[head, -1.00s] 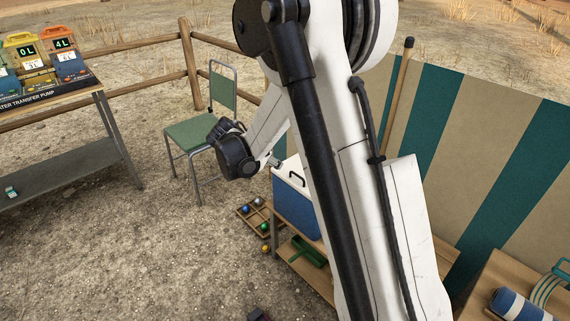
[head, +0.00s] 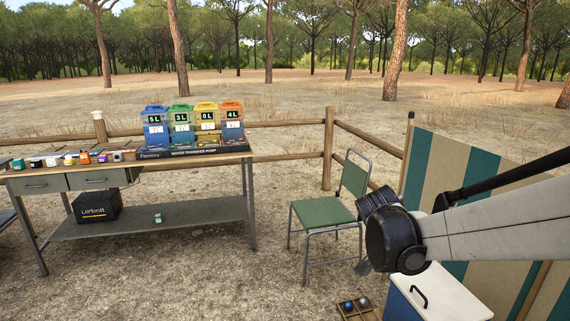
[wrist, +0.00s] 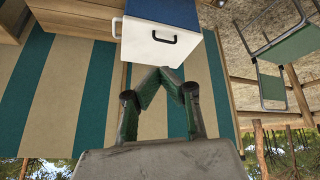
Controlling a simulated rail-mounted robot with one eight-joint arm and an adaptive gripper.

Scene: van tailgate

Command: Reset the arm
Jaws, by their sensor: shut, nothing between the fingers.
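My arm reaches in from the right in the head view, with its dark wrist in front of the striped windbreak (head: 470,165). My gripper (wrist: 158,72) shows in the wrist view, its fingertips together and nothing between them. In the head view the gripper is mostly hidden behind the wrist; only a small grey part shows below it. Beyond the fingertips in the wrist view is the blue cooler with a white lid (wrist: 160,42). The cooler also shows in the head view (head: 440,298), below my arm. I cannot tell how far the fingertips are from it.
A green chair (head: 325,213) stands left of my wrist. A wooden tray with coloured balls (head: 355,312) lies on the ground beside the cooler. A workbench (head: 150,215) with a water transfer pump (head: 192,130) stands at the left. Bare ground lies in front of it.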

